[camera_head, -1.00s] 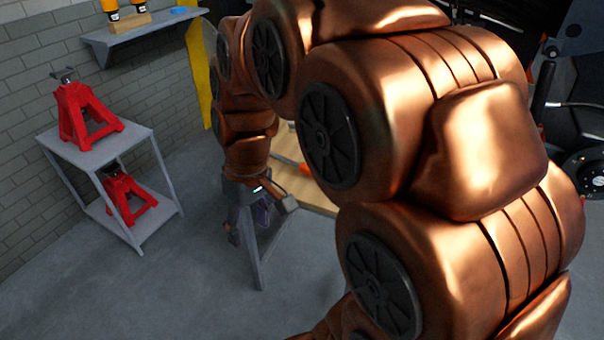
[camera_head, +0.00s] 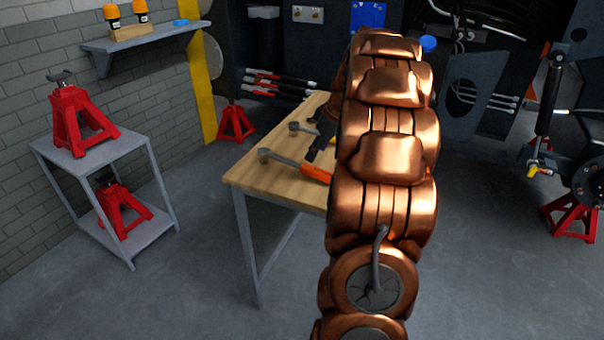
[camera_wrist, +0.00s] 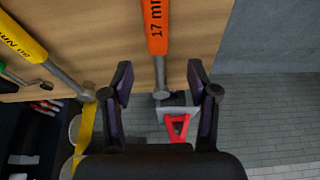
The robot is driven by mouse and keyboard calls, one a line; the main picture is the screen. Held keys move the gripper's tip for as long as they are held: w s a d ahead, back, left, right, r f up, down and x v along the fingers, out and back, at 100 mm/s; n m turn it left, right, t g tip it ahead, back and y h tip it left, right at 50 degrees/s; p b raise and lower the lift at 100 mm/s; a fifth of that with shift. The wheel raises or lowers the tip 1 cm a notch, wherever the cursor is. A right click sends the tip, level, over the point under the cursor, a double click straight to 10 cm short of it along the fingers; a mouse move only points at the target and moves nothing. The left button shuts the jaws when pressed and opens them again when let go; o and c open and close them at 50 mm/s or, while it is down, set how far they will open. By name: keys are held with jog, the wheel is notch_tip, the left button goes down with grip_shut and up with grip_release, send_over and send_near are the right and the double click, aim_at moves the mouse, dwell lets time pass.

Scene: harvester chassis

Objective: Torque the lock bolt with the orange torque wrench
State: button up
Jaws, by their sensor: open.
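The orange torque wrench (camera_head: 316,173) lies on the wooden workbench, its grey shaft and round head pointing left toward the bench's edge. In the wrist view its orange handle (camera_wrist: 157,28) reads "17 mm", and its shaft runs down between my fingers. My gripper (camera_wrist: 160,80) is open, with one finger on each side of the shaft in the picture; I cannot tell how far above it they are. In the head view my gripper (camera_head: 316,149) is a dark shape over the bench near the wrench, partly hidden by my arm. I cannot make out the lock bolt.
The wooden workbench (camera_head: 262,178) also holds a yellow wrench (camera_wrist: 22,38) and a green-handled tool (camera_wrist: 14,74) beside the orange one. A grey cart (camera_head: 88,160) with red jack stands is at left. Dark machinery with a wheel hub stands at right. Floor between is clear.

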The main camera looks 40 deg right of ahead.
aim_at(310, 167)
jog(key=shift+d+f, duration=0.2)
jog(key=shift+f, duration=0.1)
jog(key=shift+x, duration=3.65)
jog(key=shift+s+a, duration=0.1)
jog(key=shift+c, duration=0.3)
grip_shut()
